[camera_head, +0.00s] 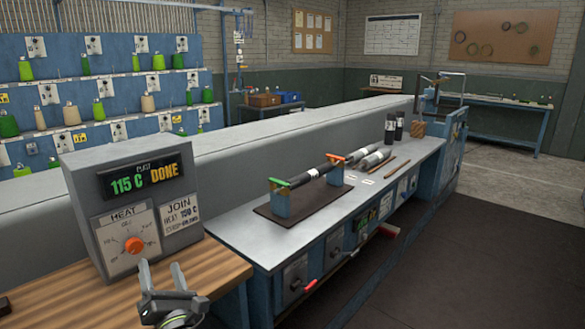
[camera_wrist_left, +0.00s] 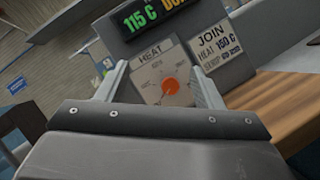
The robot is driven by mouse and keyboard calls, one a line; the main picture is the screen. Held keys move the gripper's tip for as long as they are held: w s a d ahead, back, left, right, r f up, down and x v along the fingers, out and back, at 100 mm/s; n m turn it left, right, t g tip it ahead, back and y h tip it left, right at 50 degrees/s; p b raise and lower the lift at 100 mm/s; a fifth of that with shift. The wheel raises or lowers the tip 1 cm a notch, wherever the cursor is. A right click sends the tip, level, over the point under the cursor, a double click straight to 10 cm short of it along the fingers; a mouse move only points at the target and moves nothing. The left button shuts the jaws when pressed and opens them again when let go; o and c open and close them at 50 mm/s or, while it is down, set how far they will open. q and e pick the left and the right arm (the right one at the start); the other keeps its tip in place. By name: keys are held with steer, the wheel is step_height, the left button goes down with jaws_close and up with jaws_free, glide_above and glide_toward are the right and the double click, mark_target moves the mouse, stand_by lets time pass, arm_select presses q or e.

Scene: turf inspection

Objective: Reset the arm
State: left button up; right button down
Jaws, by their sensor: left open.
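My left gripper (camera_head: 165,280) is at the bottom left of the head view, in front of a grey control box (camera_head: 78,172). Its two fingers are apart with nothing between them. The box has an orange heat knob (camera_head: 134,245) and a display (camera_head: 143,176) reading "115 C DONE". In the left wrist view the open fingers (camera_wrist_left: 160,85) frame the heat dial, with the orange knob (camera_wrist_left: 171,86) between them in the picture. The fingers appear clear of the knob. My right gripper is in neither view.
The box stands on a wooden table (camera_head: 220,262). To the right, a grey bench (camera_head: 260,235) carries a dark fixture board (camera_head: 305,213) with a black rod (camera_head: 316,170) on blue stands, and grey cylinders (camera_head: 372,157). Dark floor (camera_head: 450,270) is clear at the right.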

arm_select(q)
steer(key=s+d+f+m+t+h, duration=0.1)
steer(key=s+d+m+t+h, duration=0.15)
steer(key=m+h, duration=0.55)
steer(key=s+d+f+m+t+h, duration=0.1)
steer(key=s+d+m+h, duration=0.3)
steer(key=m, duration=0.6)
steer(key=s+d+f+m+g+h, duration=0.2)
steer(key=s+f+m+g+h, duration=0.3)
steer(key=s+f+m+g, duration=0.45)
steer(key=s+a+f+m+g+y, duration=0.3)
steer(key=s+a+f+g, duration=0.25)
steer(key=s, duration=0.45)
steer(key=s+a+f+m+g+y, duration=0.45)
steer(key=s+f, duration=0.25)
steer(key=s, duration=0.4)
step_height(320, 180, down, 23)
steer(key=a+h, duration=0.1)
steer(key=a, duration=0.1)
steer(key=s+d+f+g, duration=0.1)
steer(key=s+f, duration=1.3)
steer(key=f, duration=0.2)
steer(key=shift+s+d+n+g+h+p, duration=0.25)
steer(key=shift+d+n+g+h+p, duration=0.1)
steer(key=shift+n+p, duration=0.1)
